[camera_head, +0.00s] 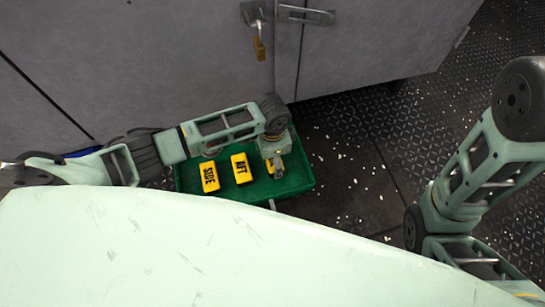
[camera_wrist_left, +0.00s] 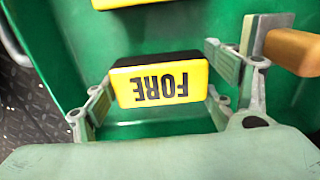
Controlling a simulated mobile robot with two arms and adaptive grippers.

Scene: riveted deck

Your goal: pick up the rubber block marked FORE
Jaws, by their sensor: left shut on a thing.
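The yellow block marked FORE (camera_wrist_left: 160,84), with black sides, is between the fingers of my left gripper (camera_wrist_left: 157,97) in the left wrist view. The gripper is shut on it, one finger against each end. The lettering appears upside down there. In the head view my left gripper (camera_head: 273,168) points down over the right part of the green tray (camera_head: 295,183), mostly hiding the FORE block. I cannot tell whether the block is clear of the tray floor. Two like blocks, SIDE (camera_head: 209,177) and AFT (camera_head: 241,168), lie in the tray to its left. My right gripper is out of view.
A tool with a wooden handle (camera_wrist_left: 295,50) and flat grey part lies close beside the right finger in the left wrist view. A grey cabinet (camera_head: 170,60) with a padlock (camera_head: 258,48) stands behind the tray. Patterned dark deck (camera_head: 350,150) with pale specks lies to the right.

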